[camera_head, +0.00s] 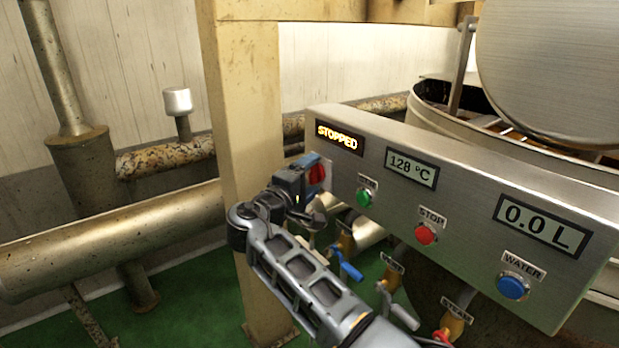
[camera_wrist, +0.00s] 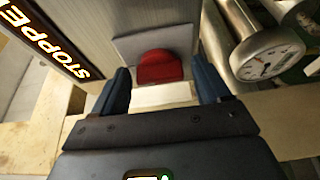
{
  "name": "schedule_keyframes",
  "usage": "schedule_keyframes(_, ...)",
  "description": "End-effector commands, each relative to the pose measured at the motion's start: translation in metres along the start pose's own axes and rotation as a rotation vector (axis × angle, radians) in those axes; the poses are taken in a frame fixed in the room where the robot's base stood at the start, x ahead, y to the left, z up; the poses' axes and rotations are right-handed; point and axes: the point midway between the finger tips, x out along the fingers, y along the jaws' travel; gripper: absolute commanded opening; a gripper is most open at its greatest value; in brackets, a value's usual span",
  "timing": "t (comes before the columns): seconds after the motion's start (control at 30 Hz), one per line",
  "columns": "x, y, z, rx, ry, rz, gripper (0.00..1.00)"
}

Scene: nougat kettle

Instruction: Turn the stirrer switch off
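The red switch knob (camera_head: 317,173) sits on a light plate at the left end of the steel control panel (camera_head: 465,205). It also shows in the wrist view (camera_wrist: 160,66), between the two fingers. A display (camera_head: 339,138) above it reads STOPPED in yellow. My gripper (camera_head: 309,180) is at the knob, with a dark finger on each side of it in the wrist view (camera_wrist: 163,84). The fingers are apart, with visible gaps to the red part. A pale strip (camera_wrist: 161,94) lies just below the red part in the wrist view. The knob's label is not visible.
The panel also has a green button (camera_head: 365,197), a red STOP button (camera_head: 426,234) and a blue WATER button (camera_head: 513,287). Valve handles (camera_head: 350,271) hang below it. A beige post (camera_head: 247,120) stands close behind my gripper. A round gauge (camera_wrist: 267,57) is near the right finger.

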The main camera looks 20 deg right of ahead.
Motion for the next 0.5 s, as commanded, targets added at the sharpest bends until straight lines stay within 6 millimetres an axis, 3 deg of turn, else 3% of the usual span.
schedule_keyframes(0.07, -0.0001, 0.0, 0.0, 0.0, 0.0, 0.0, 0.67)
schedule_keyframes(0.5, -0.0004, -0.0002, 0.0, 0.0, 0.0, 0.0, 0.25)
